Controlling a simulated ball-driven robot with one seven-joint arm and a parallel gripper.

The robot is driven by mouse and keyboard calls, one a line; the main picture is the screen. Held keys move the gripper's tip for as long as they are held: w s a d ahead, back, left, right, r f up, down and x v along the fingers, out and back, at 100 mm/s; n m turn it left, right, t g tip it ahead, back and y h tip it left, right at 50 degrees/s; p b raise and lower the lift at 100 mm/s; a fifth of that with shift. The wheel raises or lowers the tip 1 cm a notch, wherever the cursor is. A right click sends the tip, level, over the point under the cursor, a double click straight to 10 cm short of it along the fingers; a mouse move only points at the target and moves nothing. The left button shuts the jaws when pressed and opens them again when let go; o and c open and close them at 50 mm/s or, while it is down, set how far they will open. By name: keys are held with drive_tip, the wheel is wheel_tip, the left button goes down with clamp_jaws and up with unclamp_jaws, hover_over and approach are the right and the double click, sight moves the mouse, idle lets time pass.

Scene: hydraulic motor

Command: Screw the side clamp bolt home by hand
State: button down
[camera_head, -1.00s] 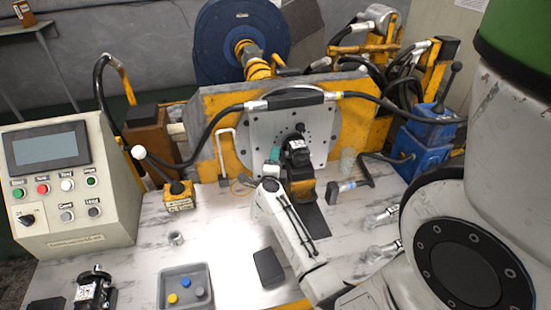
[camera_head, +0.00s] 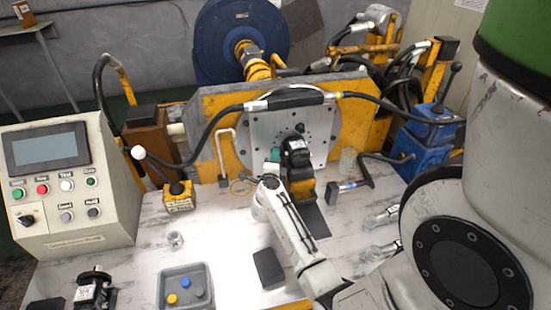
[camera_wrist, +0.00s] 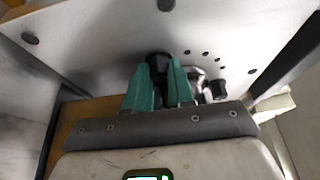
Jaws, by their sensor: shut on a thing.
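My gripper (camera_wrist: 155,85) has teal fingers and is at the grey mounting plate (camera_head: 250,125). Its fingers are closed around a dark, round-headed part, which looks like the side clamp bolt (camera_wrist: 157,62), close against the plate face. How deep the bolt sits is hidden. In the head view my gripper (camera_head: 275,155) is partly covered by my arm, beside a black motor (camera_head: 297,152) in front of the plate; the bolt cannot be made out there.
A control box (camera_head: 70,180) stands at the left. A grey tray (camera_head: 185,290) with coloured caps, a dark block (camera_head: 268,267) and a small metal cup (camera_head: 175,239) are on the white bench. Metal fittings (camera_head: 385,215) lie at the right.

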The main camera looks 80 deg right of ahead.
drive_tip(key=shift+r, duration=0.1)
drive_tip(key=m+y+p, duration=0.2)
drive_tip(key=m+p, duration=0.2)
drive_tip(key=p, duration=0.3)
drive_tip(key=shift+r+p, duration=0.1)
drive_tip(key=shift+p, duration=0.25)
drive_tip(key=c, duration=1)
unclamp_jaws()
drive_tip(key=shift+o, duration=0.2)
drive_tip(key=s+a+r, duration=0.1)
drive_tip(key=a, duration=0.9)
drive_tip(key=shift+s+a+r, duration=0.15)
drive_tip(key=shift+a+r, duration=0.15)
drive_tip(key=shift+a, duration=0.05)
